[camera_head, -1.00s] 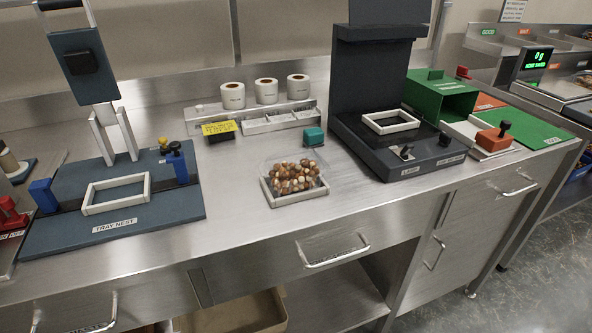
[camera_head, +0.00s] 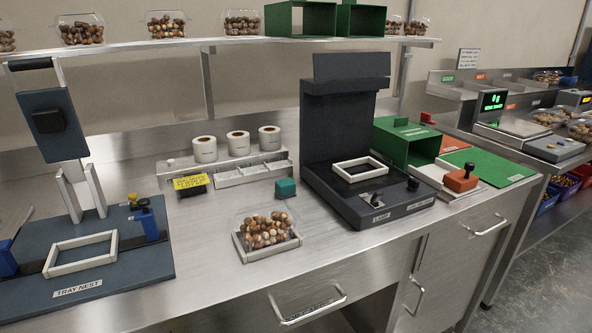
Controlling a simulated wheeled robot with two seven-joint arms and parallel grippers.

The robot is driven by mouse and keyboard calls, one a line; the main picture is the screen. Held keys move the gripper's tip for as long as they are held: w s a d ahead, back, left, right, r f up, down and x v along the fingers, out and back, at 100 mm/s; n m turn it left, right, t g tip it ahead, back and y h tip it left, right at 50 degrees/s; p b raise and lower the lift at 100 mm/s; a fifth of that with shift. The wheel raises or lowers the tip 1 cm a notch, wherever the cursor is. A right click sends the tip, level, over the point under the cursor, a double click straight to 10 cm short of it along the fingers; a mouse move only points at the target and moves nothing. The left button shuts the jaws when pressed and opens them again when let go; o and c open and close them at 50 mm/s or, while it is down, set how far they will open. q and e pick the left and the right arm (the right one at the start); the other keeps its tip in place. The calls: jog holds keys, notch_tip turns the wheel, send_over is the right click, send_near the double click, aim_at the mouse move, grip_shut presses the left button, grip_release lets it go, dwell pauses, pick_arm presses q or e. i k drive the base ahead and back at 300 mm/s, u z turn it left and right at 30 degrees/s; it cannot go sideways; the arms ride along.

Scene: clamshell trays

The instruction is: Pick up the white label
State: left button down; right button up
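Three white label rolls stand in a row on a metal stand at the back of the bench: the left roll (camera_head: 205,149), the middle roll (camera_head: 238,143) and the right roll (camera_head: 269,138). Small print on them is too small to read. Below them a low holder (camera_head: 240,176) has several pale, white-looking slots; I cannot tell whether single labels lie in them. A clear clamshell tray of brown nuts (camera_head: 265,232) sits in a pale frame in front. Neither of my grippers shows.
A blue tray nest (camera_head: 85,282) stands at left and a dark lamp press (camera_head: 345,150) at right centre. A yellow-labelled block (camera_head: 190,184) and a teal block (camera_head: 286,188) lie near the holder. A shelf (camera_head: 225,42) with filled trays runs above. Bench front is clear.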

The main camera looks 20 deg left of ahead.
aim_at(255, 169)
jog(key=z, duration=0.1)
jog(key=i, duration=0.3)
jog(key=u, duration=1.2)
